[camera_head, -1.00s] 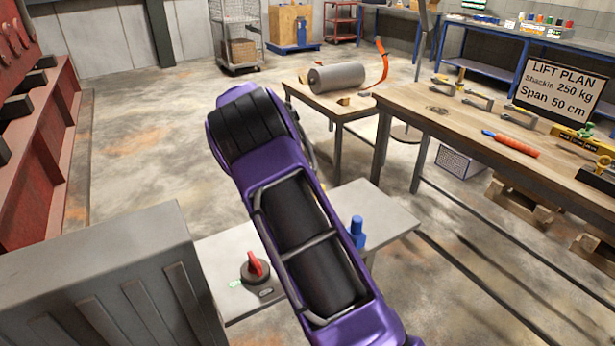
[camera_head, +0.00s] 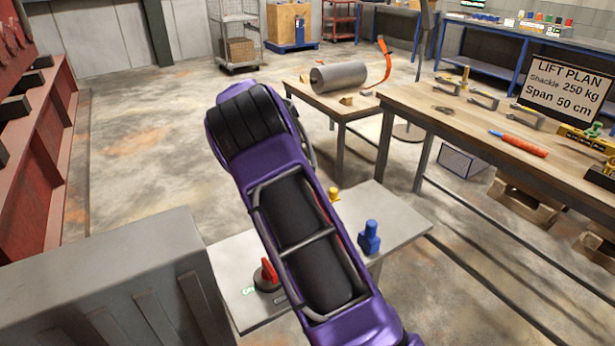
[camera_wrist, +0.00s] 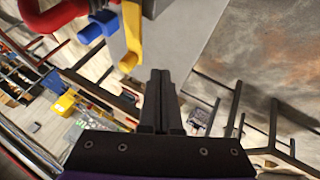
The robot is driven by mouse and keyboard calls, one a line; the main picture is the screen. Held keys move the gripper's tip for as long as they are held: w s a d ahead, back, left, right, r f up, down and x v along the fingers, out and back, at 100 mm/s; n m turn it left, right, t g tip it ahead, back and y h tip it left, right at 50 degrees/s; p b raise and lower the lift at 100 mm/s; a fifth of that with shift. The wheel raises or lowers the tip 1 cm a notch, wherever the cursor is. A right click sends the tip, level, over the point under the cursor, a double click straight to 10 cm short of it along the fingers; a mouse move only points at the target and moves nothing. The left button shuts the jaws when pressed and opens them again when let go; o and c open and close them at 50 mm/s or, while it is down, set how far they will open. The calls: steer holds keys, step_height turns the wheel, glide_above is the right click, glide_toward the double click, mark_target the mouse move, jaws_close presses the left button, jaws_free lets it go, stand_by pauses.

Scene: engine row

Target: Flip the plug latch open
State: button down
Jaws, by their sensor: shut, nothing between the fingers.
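A blue plug-like piece (camera_head: 369,238) stands upright on a low grey table (camera_head: 395,215) in the head view. A small yellow piece (camera_head: 334,194) shows beside my purple arm. In the wrist view, a yellow lever-like part (camera_wrist: 131,35), a blue part (camera_wrist: 98,25) and a bent red part (camera_wrist: 52,17) lie at the upper left. Which of these is the plug latch I cannot tell for sure. My gripper (camera_wrist: 161,75) is shut and empty, to the right of and apart from the yellow part in the picture. My arm hides the gripper in the head view.
A red-handled switch (camera_head: 267,273) sits on the low table, partly behind my arm. A grey ribbed box (camera_head: 110,285) stands at the lower left. A wooden bench (camera_head: 450,112) with tools runs along the right. Open floor (camera_head: 140,140) lies at the left.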

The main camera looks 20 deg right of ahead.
steer(key=p+v, duration=0.1)
steer(key=v, duration=0.9)
steer(key=shift+w+a, duration=0.1)
